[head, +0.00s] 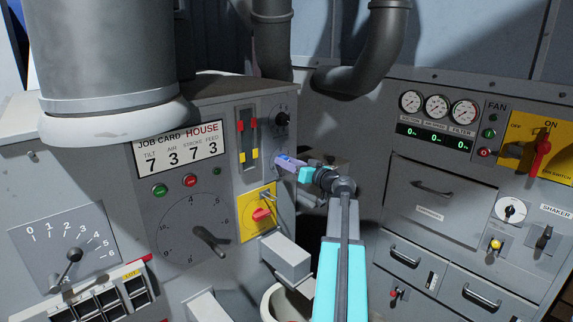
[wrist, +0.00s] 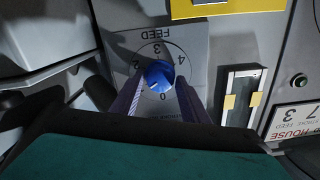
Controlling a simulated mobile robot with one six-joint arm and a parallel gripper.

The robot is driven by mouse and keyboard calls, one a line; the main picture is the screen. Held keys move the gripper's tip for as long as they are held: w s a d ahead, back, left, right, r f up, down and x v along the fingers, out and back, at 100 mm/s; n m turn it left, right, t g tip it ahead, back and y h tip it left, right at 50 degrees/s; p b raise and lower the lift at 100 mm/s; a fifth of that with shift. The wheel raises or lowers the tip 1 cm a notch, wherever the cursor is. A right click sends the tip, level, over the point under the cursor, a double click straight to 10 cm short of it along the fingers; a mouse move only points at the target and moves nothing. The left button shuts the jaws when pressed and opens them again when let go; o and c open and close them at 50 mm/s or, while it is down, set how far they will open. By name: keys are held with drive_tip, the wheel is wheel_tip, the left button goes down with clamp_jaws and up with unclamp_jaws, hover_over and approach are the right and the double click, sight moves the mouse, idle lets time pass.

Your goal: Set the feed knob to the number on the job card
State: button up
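The job card (head: 180,144) reads tilt 7, air 3, stroke 7, feed 3. The feed knob (wrist: 159,75) is blue, on a grey dial plate (wrist: 130,45) marked FEED, shown upside down in the wrist view. Its small white mark seems to point lower left, between 0 and 2; the exact setting is hard to read. My gripper (wrist: 159,88) is open, with one finger on each side of the knob; contact cannot be told. In the head view my gripper (head: 287,162) is at the panel and hides most of the knob.
A slider (head: 247,138) with yellow marks stands left of the feed dial. A black knob (head: 282,118) is above it, and a yellow plate with a red switch (head: 261,215) is below. Grey boxes (head: 286,259) project from the panel underneath.

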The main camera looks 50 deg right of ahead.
drive_tip(key=c, duration=0.7)
drive_tip(key=shift+a+f, duration=0.1)
drive_tip(key=shift+a, duration=0.1)
drive_tip(key=shift+d, duration=0.15)
drive_tip(key=shift+b, duration=0.3)
